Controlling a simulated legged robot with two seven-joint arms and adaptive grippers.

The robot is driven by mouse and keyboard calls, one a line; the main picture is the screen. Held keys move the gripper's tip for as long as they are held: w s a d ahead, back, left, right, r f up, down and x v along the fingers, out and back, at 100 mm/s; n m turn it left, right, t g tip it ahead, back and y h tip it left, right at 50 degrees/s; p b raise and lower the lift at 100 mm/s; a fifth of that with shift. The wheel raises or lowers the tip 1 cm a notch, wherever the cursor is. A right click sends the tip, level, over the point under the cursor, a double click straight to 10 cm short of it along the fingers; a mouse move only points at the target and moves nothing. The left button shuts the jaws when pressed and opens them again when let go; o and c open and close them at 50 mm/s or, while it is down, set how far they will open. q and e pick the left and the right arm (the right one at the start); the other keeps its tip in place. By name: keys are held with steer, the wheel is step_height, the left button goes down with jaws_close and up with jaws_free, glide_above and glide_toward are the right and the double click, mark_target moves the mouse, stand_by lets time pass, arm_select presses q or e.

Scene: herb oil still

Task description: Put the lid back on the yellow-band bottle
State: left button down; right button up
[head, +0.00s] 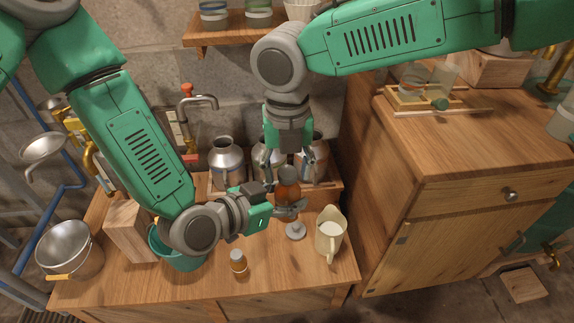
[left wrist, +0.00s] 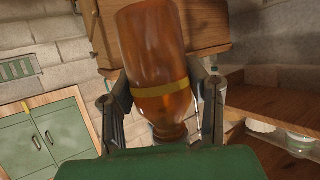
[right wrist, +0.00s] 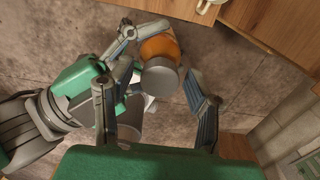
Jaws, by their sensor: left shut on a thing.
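The amber yellow-band bottle (head: 289,192) is above the counter, held in my left gripper (head: 291,209). In the left wrist view its yellow band (left wrist: 160,89) shows between the two fingers, and its narrow end points toward the camera. My right gripper (head: 288,167) comes from above, its fingers open on either side of the bottle's top. In the right wrist view a grey cylindrical lid (right wrist: 161,79) is at the bottle's top, between the open fingers of my right gripper (right wrist: 147,82). I cannot tell whether the lid is fully seated.
A cream jug (head: 330,236), a grey round-based piece (head: 295,230) and a small amber bottle with a pale cap (head: 238,262) stand on the counter. Metal cans (head: 227,160) stand behind. A teal bucket (head: 180,258) and metal pail (head: 68,248) are at left.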

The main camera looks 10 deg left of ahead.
jaws_close()
steer(key=m, duration=0.7)
steer(key=shift+m, duration=0.3)
steer(key=m, duration=0.8)
steer(key=shift+m, duration=0.3)
steer(key=shift+o, duration=1.6)
jaws_free()
